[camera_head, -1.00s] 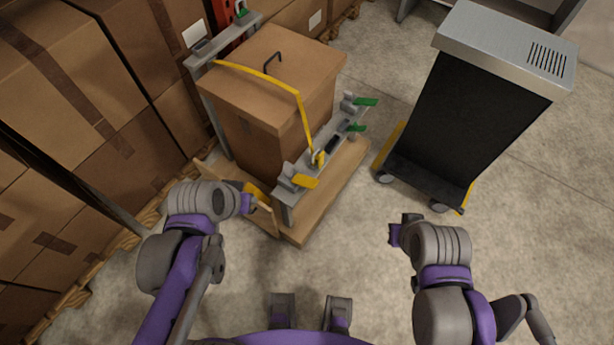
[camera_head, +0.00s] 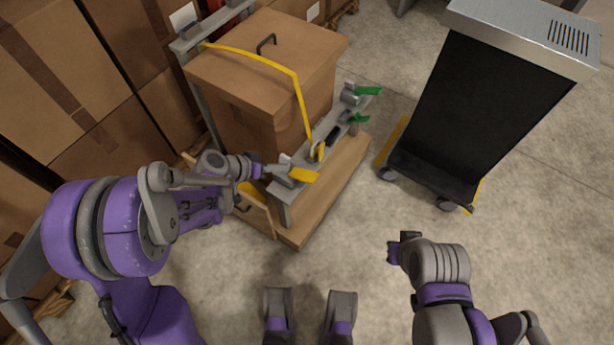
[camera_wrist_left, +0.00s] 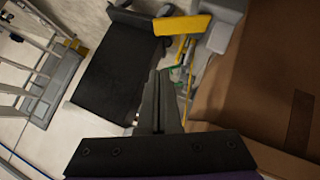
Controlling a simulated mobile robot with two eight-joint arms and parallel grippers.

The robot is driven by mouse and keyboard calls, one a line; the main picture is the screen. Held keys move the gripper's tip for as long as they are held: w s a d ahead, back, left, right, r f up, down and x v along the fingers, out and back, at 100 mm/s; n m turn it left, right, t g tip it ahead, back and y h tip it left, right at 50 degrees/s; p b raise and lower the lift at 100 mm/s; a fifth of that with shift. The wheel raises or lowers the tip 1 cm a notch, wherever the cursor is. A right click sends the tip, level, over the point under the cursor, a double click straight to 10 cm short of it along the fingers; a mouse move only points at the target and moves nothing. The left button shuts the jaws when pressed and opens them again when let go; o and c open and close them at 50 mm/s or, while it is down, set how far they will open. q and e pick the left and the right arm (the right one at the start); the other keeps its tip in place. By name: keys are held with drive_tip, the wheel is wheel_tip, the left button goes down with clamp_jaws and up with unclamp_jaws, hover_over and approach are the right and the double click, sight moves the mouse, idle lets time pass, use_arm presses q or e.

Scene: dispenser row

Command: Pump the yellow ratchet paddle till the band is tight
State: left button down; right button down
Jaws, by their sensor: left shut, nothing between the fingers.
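The yellow ratchet paddle (camera_head: 303,174) sits at the near end of a grey rail (camera_head: 283,206) beside a carton (camera_head: 240,120). It also shows in the left wrist view (camera_wrist_left: 182,25), beyond the fingertips. The yellow band (camera_head: 270,60) runs over the carton lid and down to a buckle (camera_head: 318,152) on the rail. My left gripper (camera_head: 268,172) is shut and empty, just left of the paddle; I cannot tell whether it touches. Its closed fingers (camera_wrist_left: 160,100) point toward the paddle in the wrist view. My right gripper (camera_head: 398,251) is over bare floor; its finger opening is unclear.
Two green paddles (camera_head: 368,91) (camera_head: 358,118) are farther along the rail. A black and steel cart (camera_head: 470,110) stands to the right. Stacked cartons (camera_head: 50,90) line the left. The floor in front is clear.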

use_arm(q)
drive_tip(key=shift+w+f, duration=0.15)
drive_tip(key=shift+f, duration=0.05)
drive_tip(key=b, duration=0.2)
approach(315, 175)
drive_tip(key=w+d, duration=0.2)
drive_tip(key=w, duration=0.1)
drive_tip(key=shift+w+f, duration=0.15)
drive_tip(key=shift+w, duration=0.2)
drive_tip(key=f, duration=0.1)
drive_tip(key=d+f, duration=0.1)
drive_tip(key=f, duration=0.1)
drive_tip(key=shift+s+d, duration=0.15)
drive_tip(key=shift+s, duration=0.2)
drive_tip(key=shift+s+d+f+b, duration=0.1)
drive_tip(key=shift+f+b, duration=0.2)
